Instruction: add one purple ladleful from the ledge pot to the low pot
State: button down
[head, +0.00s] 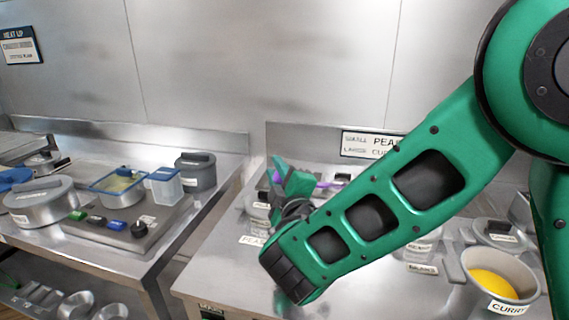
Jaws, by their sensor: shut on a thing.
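My gripper (282,182) is over the right-hand counter, partly hidden by my own green arm. It is shut on a purple-handled tool, apparently the purple ladle (312,184); pieces of purple show on both sides of the fingers. The ladle's bowl is hidden, so I cannot tell what it holds. A grey metal pot (258,207) stands just behind and below the gripper, mostly covered by it. A pot labelled CURRY (508,293) with yellow contents stands at the lower right, well apart from the gripper. I cannot tell which is the ledge pot or the low pot.
A wall sign (372,146) hangs behind my arm. A lidded pot (497,234) stands behind the curry pot. The left counter holds a lidded pot (38,203), a blue-rimmed container (118,190) and a clear tub (165,187). A gap separates the counters. My arm hides much of the right counter.

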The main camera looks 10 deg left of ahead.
notch_tip(320, 180, down, 6)
jog(key=s+a+n, duration=0.1)
jog(key=a+n, duration=0.1)
jog(key=n, duration=0.2)
jog(key=shift+f, duration=0.1)
jog(key=shift+s, duration=0.15)
dwell(1.1)
